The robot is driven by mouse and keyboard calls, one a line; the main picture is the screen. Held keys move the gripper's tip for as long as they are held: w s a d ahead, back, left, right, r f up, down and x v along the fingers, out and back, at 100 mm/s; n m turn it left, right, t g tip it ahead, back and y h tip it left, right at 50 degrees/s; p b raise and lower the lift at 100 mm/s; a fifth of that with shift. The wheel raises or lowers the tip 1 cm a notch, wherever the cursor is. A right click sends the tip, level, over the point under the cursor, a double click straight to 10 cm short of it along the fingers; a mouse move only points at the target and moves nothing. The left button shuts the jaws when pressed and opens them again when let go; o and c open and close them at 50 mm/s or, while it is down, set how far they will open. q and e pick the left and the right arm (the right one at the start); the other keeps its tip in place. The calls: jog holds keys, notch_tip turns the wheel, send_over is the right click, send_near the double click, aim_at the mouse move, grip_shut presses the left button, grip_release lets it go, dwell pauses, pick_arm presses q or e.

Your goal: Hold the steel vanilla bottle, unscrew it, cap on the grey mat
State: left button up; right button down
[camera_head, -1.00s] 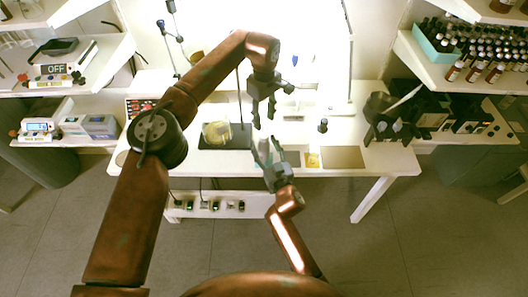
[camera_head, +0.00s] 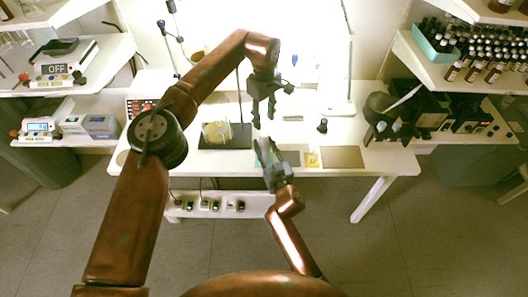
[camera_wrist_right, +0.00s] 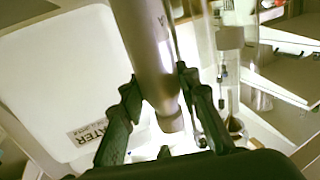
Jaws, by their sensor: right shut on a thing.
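In the right wrist view, a smooth grey steel bottle (camera_wrist_right: 152,50) stands between the fingers of my right gripper (camera_wrist_right: 158,105), which is shut on it. The bottle's rounded end shows between the fingers; its other end runs out of frame. My right gripper (camera_head: 266,152) is low over the front middle of the table in the head view, where the bottle is hard to make out. My left gripper (camera_head: 263,110) hangs above it, fingers apart, with nothing seen between them. The grey mat (camera_head: 291,158) lies just right of my right gripper.
In the right wrist view, a white panel (camera_wrist_right: 55,70) with lettering fills the left side.

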jog(key=c, duration=1.4)
grip_release()
